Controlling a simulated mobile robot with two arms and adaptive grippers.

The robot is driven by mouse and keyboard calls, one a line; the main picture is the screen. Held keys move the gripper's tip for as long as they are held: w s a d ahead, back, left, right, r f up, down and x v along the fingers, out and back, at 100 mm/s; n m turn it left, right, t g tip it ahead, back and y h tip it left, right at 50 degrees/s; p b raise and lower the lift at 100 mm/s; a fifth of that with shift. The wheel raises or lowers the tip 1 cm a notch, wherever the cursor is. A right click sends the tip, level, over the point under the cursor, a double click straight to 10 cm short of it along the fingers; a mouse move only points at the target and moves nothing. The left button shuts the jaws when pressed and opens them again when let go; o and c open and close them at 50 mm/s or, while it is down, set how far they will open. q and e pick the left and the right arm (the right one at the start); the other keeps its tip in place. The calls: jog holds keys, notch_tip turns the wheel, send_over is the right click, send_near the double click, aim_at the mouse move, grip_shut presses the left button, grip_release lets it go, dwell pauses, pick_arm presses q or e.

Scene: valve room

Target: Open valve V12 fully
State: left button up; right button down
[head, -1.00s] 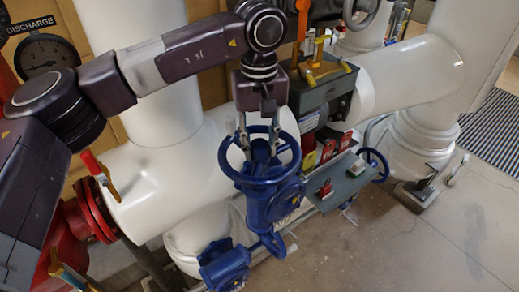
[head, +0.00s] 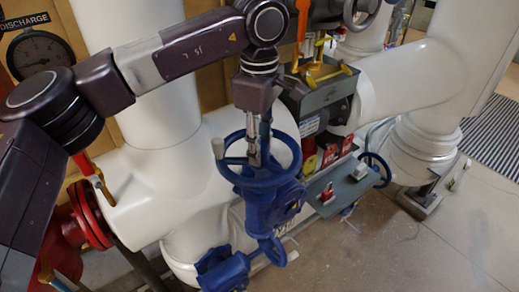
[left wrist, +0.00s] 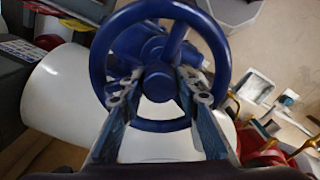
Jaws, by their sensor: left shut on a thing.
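A blue valve (head: 280,205) with a round handwheel (head: 262,183) stands in front of thick white pipes. No V12 label can be read on it. My left gripper (head: 256,155) reaches down inside the wheel's rim. In the left wrist view, its two fingers (left wrist: 160,88) stand on either side of the wheel's hub (left wrist: 160,80), shut on the handwheel. The fingers' exact contact with the wheel is partly hidden. My right gripper is not in view.
A grey box (head: 322,95) with yellow handles stands behind right. A red flange (head: 90,215) and gauge (head: 40,55) are left. Floor is open at lower right.

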pick_arm(q)
jog(key=n, duration=0.1)
jog(key=f+n+b, duration=0.1)
jog(key=n, duration=0.1)
jog(key=shift+s+a+f+n, duration=0.1)
jog(key=shift+s+f+n, duration=0.1)
jog(key=shift+n, duration=0.1)
jog(key=n+b, duration=0.1)
jog(key=n, duration=0.4)
jog(key=n+b, duration=0.1)
jog(key=n, duration=0.4)
jog(key=shift+b, duration=0.35)
jog(key=shift+n+b, duration=0.35)
jog(key=shift+n, duration=1.35)
jog(key=o, duration=1.3)
jog(key=shift+w, duration=0.1)
jog(key=shift+w+a, duration=0.1)
